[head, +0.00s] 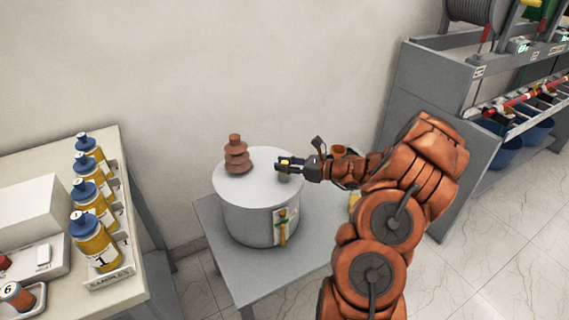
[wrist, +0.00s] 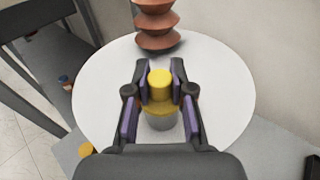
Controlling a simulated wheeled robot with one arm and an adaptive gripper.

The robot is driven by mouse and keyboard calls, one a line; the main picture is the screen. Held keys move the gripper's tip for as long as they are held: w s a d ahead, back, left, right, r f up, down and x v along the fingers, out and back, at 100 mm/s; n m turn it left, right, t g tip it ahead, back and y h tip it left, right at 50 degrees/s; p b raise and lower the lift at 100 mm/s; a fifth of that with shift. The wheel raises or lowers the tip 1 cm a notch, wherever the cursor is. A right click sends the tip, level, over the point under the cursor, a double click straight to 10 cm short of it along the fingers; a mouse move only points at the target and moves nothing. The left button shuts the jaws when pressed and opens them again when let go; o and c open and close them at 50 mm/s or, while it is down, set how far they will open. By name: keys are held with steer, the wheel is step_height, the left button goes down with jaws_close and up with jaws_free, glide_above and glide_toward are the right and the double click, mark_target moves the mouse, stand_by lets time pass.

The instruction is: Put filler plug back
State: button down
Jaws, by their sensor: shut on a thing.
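The filler plug (wrist: 160,86) is a yellow cylinder with a wider yellow base, held between my gripper's fingers. My gripper (wrist: 158,76) is shut on the plug; it also shows in the head view (head: 288,163). A short grey neck (wrist: 160,121) stands on the transformer lid just under the plug in the wrist view. I cannot tell whether the plug touches the neck. The transformer (head: 246,215) is a round grey tank with a pale lid. A brown ribbed bushing (head: 236,156) stands upright on the lid, beyond my gripper in the wrist view.
The tank stands on a grey table (head: 262,275). A bench (head: 140,215) at the left holds several yellow bottles with blue caps (head: 93,240). A grey shelf rack (head: 425,100) stands at the right. The wall is close behind the tank.

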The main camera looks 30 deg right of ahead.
steer(key=shift+f, duration=0.1)
steer(key=c, duration=1)
jaws_free()
